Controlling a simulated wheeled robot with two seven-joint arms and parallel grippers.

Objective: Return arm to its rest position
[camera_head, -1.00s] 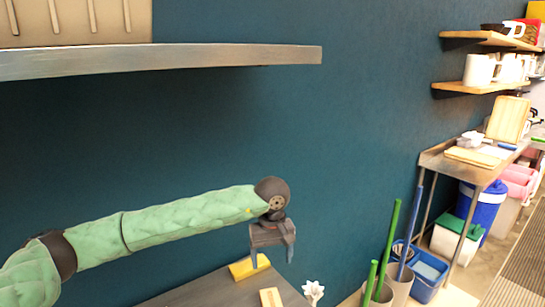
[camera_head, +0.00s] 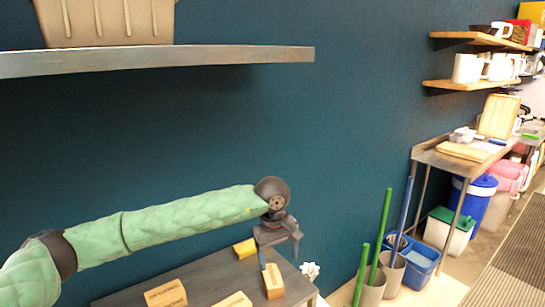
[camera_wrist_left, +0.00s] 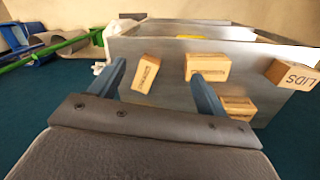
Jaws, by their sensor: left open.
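My left arm, in a green quilted sleeve, reaches across the head view from the lower left. Its left gripper (camera_head: 279,254) points down, open and with nothing between its fingers, in front of the dark teal wall and close to the grey table (camera_head: 205,279). The left wrist view shows both blue fingers spread and empty, with the gripper (camera_wrist_left: 157,72) facing the table and its small boxes. I cannot tell the exact gap between the fingers and the nearest box. My right gripper is not in view.
Small tan boxes (camera_head: 166,294) and a yellow item (camera_head: 244,248) lie on the table. A white flower (camera_head: 309,271) is at its right edge. A shelf (camera_head: 180,60) with a tan container (camera_head: 105,22) hangs above my arm. Bins with poles (camera_head: 371,290) stand right.

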